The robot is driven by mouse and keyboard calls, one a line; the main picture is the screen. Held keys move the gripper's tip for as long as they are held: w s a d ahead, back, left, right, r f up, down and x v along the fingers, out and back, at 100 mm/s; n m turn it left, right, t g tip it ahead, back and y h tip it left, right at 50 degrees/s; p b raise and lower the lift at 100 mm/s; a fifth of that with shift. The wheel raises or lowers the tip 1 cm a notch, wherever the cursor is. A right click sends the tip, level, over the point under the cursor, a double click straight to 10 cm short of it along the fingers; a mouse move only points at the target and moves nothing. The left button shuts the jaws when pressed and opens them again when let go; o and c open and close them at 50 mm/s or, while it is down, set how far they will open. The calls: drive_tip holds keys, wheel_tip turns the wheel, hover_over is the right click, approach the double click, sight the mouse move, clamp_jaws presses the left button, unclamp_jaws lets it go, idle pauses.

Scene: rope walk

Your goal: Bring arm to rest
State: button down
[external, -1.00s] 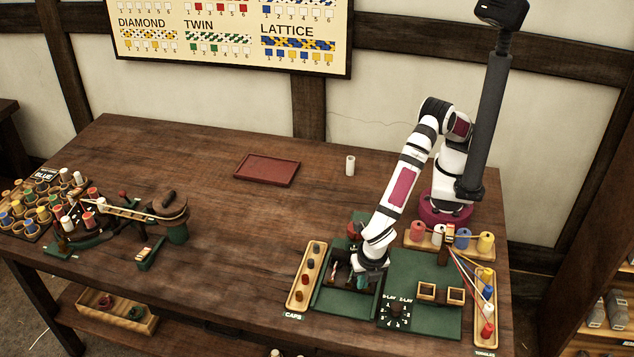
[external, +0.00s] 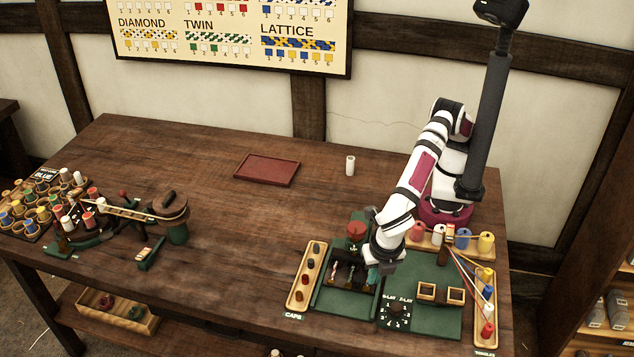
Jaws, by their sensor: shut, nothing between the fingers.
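My white arm with dark red panels stands at the right of the table and is bent forward over the green work mats. My gripper (external: 376,272) points down above the gap between the left green mat (external: 343,301) and the right green mat (external: 440,310). Its fingers are small and dark here, with no object visible in them. They look shut.
A caps tray (external: 306,275) lies left of the mats. A red tray (external: 267,169) and a white cylinder (external: 350,165) stand behind. The table middle is clear.

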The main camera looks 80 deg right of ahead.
drive_tip(key=w+d+r+m, duration=0.2)
drive_tip(key=d, duration=0.2)
drive_tip(key=w+d+r+m+g, duration=0.1)
drive_tip(key=w+d+r+m, duration=0.2)
drive_tip(key=d, duration=0.2)
drive_tip(key=w+d+r+m, duration=0.2)
drive_tip(key=w+d, duration=0.1)
drive_tip(key=d, duration=0.2)
drive_tip(key=shift+w+r+m+y, duration=0.25)
drive_tip(key=shift+m+y, duration=0.05)
drive_tip(key=shift+m, duration=0.1)
drive_tip(key=s+d+r+m+g+y, duration=0.1)
drive_tip(key=d+r+m, duration=0.1)
drive_tip(key=d+m, duration=0.5)
drive_tip(key=s+d+r+m+y, duration=0.1)
drive_tip(key=d+r+m, duration=0.15)
drive_tip(key=d, duration=0.75)
drive_tip(key=s+d+f+m+y, duration=0.1)
drive_tip(key=s+d+f+m, duration=0.3)
drive_tip(key=s+d+m, duration=0.6)
drive_tip(key=shift+s+m+t+y, duration=0.2)
drive_tip(key=shift+m+t+y, duration=0.1)
drive_tip(key=shift+m, duration=0.55)
drive_tip(key=c, duration=1.5)
unclamp_jaws()
drive_tip(key=shift+c, duration=0.2)
